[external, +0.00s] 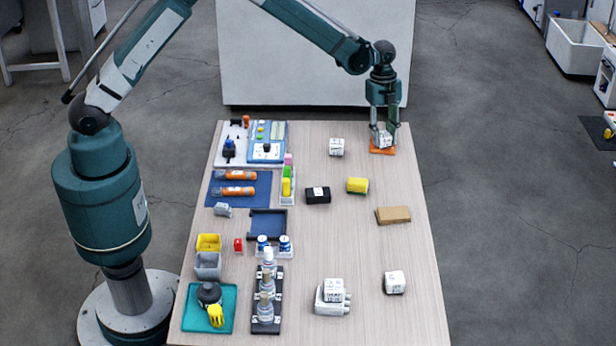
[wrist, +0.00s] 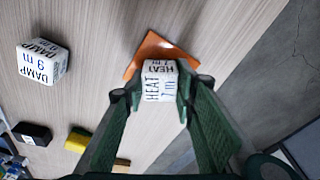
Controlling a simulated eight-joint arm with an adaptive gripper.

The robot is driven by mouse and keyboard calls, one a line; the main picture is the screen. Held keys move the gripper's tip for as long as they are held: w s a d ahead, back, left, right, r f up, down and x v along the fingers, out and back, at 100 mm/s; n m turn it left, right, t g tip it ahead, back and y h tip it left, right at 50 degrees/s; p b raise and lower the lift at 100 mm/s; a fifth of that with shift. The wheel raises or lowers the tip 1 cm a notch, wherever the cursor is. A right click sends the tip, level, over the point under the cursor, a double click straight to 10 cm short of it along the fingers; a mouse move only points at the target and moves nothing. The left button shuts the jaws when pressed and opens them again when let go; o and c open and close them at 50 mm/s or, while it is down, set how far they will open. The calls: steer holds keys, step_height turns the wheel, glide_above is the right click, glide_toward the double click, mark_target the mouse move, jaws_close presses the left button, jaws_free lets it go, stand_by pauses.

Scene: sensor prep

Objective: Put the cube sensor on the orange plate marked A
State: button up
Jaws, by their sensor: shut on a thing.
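A white cube (external: 383,138) with dark writing is between the fingers of my gripper (external: 384,131) at the far right of the table. In the wrist view the cube (wrist: 160,82) reads "HEAT 7 m", and my gripper (wrist: 157,98) is shut on it. The orange plate (external: 385,151) lies beneath the cube on the table. It also shows behind the cube in the wrist view (wrist: 138,62). The cube covers much of the plate, and no letter A is visible. I cannot tell whether the cube touches the plate.
Another white cube (external: 336,147), marked "DAMP 9 m" in the wrist view (wrist: 42,63), stands left of the plate. A black box (external: 317,195), a yellow block (external: 357,186) and a brown block (external: 393,215) lie nearer. Trays and tools fill the table's left side.

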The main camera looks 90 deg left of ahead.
mark_target(381, 132)
steer(key=o, duration=0.9)
steer(key=shift+r, duration=0.1)
steer(key=r, duration=0.4)
steer(key=a+r+p, duration=0.1)
steer(key=r, duration=0.3)
steer(key=r+p, duration=0.1)
steer(key=r, duration=0.3)
steer(key=shift+s+a, duration=0.3)
steer(key=shift+s, duration=0.05)
